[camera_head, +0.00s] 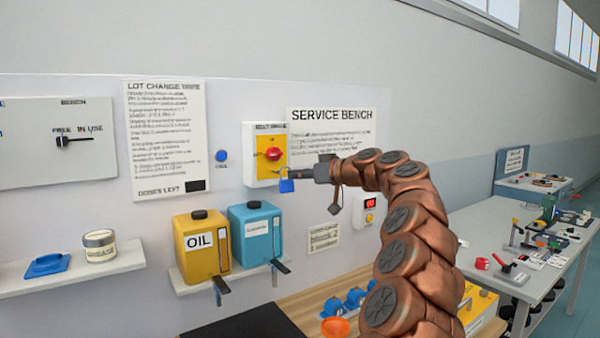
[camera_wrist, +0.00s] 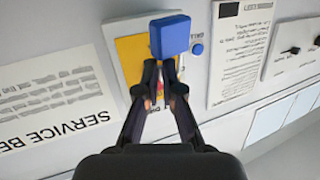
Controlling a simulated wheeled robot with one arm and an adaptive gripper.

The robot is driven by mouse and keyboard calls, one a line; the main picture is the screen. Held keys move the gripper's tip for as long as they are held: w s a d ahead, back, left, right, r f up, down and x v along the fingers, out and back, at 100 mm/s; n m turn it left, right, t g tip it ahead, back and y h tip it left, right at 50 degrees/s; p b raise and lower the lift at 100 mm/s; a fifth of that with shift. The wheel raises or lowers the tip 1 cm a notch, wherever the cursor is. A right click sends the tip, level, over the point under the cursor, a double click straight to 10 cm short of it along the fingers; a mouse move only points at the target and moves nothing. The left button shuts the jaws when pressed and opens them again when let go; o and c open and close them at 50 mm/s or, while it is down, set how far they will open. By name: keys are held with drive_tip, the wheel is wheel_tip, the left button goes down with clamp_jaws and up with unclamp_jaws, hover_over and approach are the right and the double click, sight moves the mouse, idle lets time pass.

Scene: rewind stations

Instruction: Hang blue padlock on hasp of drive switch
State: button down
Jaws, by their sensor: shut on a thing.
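The blue padlock (camera_head: 287,186) is at the tips of my gripper (camera_head: 300,174), its body below the fingers in the head view. In the wrist view the padlock body (camera_wrist: 170,34) shows beyond the two dark fingertips of my gripper (camera_wrist: 164,82), which are shut on it. The drive switch (camera_head: 258,138) is a white box with a yellow plate and a red knob (camera_head: 274,154). The padlock appears in front of the switch's lower right part. I cannot make out the hasp, or whether the shackle touches it; the fingers and padlock cover that area.
A round blue button (camera_head: 221,156) is on the wall left of the switch. A yellow oil container (camera_head: 202,245) and a blue container (camera_head: 256,236) stand on a shelf below. A small control box with a red display (camera_head: 368,212) is at lower right. Signs flank the switch.

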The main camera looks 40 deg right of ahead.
drive_tip(key=w, duration=0.2)
drive_tip(key=w+f+p, duration=0.1)
drive_tip(key=w+p, duration=0.1)
drive_tip(key=w, duration=0.1)
drive_tip(key=shift+w+d+f, duration=0.1)
drive_tip(key=shift+w+f, duration=0.2)
idle(0.6)
drive_tip(key=shift+w, duration=0.1)
idle(0.6)
drive_tip(key=c, duration=1.3)
unclamp_jaws()
drive_tip(key=shift+w+a, duration=0.1)
drive_tip(key=shift+a, duration=0.1)
drive_tip(key=shift+o, duration=0.3)
drive_tip(key=shift+d, duration=0.15)
drive_tip(key=shift+d+r, duration=0.1)
drive_tip(key=v, duration=1.2)
